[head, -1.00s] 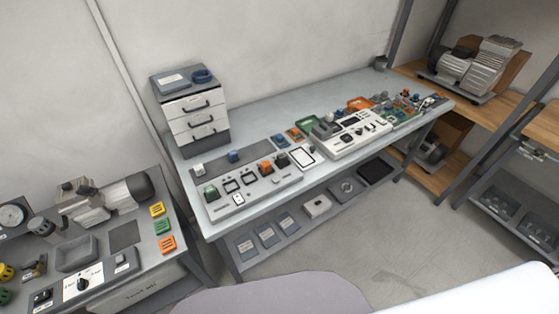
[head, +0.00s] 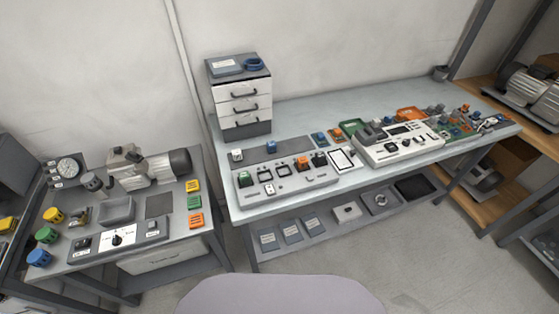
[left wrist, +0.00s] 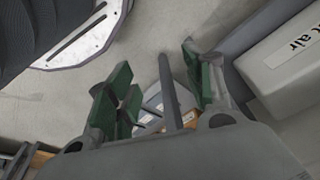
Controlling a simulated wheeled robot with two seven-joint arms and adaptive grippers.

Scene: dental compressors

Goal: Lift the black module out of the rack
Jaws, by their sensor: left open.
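A light grey rack (head: 288,191) stands at the front left of the long table, with several square slots in its top. A small dark module (head: 319,159) sits at its right end; it is too small to make out well. Beside it is an orange module (head: 302,163), and a green module (head: 245,178) is at the left end. Slots between the green and orange ones look empty. My left gripper (left wrist: 162,88) is open and empty in the left wrist view, above the floor and away from the rack. Neither gripper shows in the head view.
A white device (head: 400,148) and coloured trays stand right of the rack. A drawer unit (head: 243,108) stands behind it. The left bench (head: 75,208) holds a compressor (head: 145,167) and coloured blocks. A box lettered "air" (left wrist: 285,60) is close right of my left gripper.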

